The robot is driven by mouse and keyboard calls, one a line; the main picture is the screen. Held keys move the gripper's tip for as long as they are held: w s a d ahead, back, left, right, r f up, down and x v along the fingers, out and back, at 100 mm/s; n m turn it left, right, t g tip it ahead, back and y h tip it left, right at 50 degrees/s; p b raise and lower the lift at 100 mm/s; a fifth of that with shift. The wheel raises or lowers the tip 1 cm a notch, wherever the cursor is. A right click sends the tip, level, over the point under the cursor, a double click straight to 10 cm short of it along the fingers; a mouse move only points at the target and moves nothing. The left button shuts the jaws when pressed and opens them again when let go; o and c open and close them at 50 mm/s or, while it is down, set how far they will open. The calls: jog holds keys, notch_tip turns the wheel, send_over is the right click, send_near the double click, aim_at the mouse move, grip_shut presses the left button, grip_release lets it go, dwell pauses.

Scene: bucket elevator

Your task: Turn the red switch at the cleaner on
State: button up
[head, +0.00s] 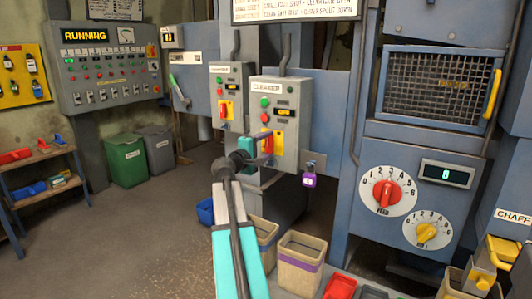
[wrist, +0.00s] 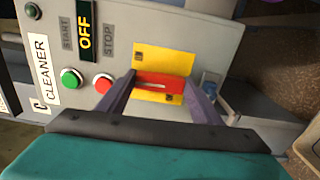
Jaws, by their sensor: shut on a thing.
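The grey cleaner box (head: 290,103) hangs in the middle of the head view. Its display (wrist: 86,31) reads OFF in the wrist view. A green button (wrist: 71,78) and a red button (wrist: 103,83) sit beside the display. The red switch (wrist: 152,81) is a bar on a yellow plate (wrist: 163,60), lying nearly crosswise in the wrist picture. My gripper (wrist: 160,90) has a finger at each end of the red bar and is shut on it. In the head view my gripper (head: 263,148) partly covers the switch.
A similar grey box (head: 229,88) stands close on the left. A purple padlock (head: 309,180) hangs at the lower right of the cleaner box. Bins (head: 300,262) stand on the floor below. A dial panel (head: 388,192) is at the right.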

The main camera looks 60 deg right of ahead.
jog(key=shift+r+m, duration=0.2)
jog(key=shift+m, duration=0.1)
jog(key=o, duration=1.1)
jog(key=shift+d, duration=0.1)
jog(key=shift+c, duration=0.2)
jog(key=shift+f, duration=0.15)
jog(key=shift+a, duration=0.2)
jog(key=shift+a, duration=0.2)
jog(key=a, duration=1.3)
jog(key=shift+w+a, duration=0.1)
